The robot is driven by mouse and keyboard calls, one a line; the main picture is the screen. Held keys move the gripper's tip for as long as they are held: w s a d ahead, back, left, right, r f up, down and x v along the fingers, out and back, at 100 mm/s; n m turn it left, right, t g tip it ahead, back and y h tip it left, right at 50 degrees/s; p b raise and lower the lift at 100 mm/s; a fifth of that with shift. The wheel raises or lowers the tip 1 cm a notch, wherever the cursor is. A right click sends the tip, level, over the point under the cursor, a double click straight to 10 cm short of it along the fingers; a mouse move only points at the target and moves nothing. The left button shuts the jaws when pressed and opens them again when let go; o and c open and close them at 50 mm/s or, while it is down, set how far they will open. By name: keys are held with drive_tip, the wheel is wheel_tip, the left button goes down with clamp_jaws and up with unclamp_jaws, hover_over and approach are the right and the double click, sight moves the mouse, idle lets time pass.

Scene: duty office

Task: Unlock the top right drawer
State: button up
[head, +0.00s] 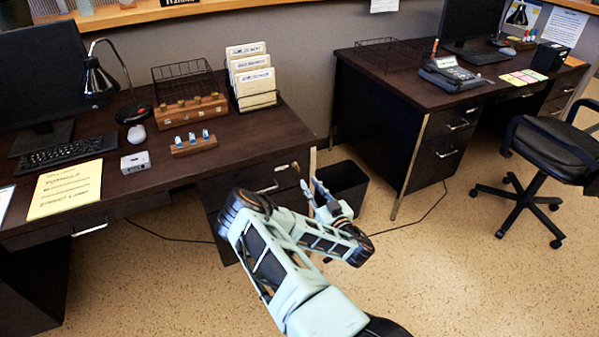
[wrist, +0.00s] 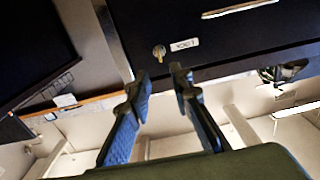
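The top right drawer (head: 240,185) is the dark front under the right end of the left desk, and it looks closed. In the wrist view its dark face (wrist: 225,45) shows a metal handle (wrist: 240,8), a white label (wrist: 185,44) and a small brass lock piece (wrist: 158,52), which looks like a key in a lock. My gripper (wrist: 161,77) is open and empty. Its two fingertips are apart, and the brass piece shows just beyond the gap between them. In the head view my gripper (head: 313,188) is at the right of the drawer front; its contact with the lock cannot be told.
The left desk (head: 240,130) holds a lamp (head: 97,80), a file rack (head: 258,100) and a row of small blue-topped items on a wooden block (head: 194,145). A dark bin (head: 345,183) stands beside my gripper. The right desk (head: 400,80) and chair (head: 555,150) are farther right.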

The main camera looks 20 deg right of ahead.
drive_tip(key=w+b, duration=0.1)
drive_tip(key=w, duration=0.8)
drive_tip(key=shift+a, duration=0.15)
drive_tip(key=shift+c, duration=0.7)
clamp_jaws()
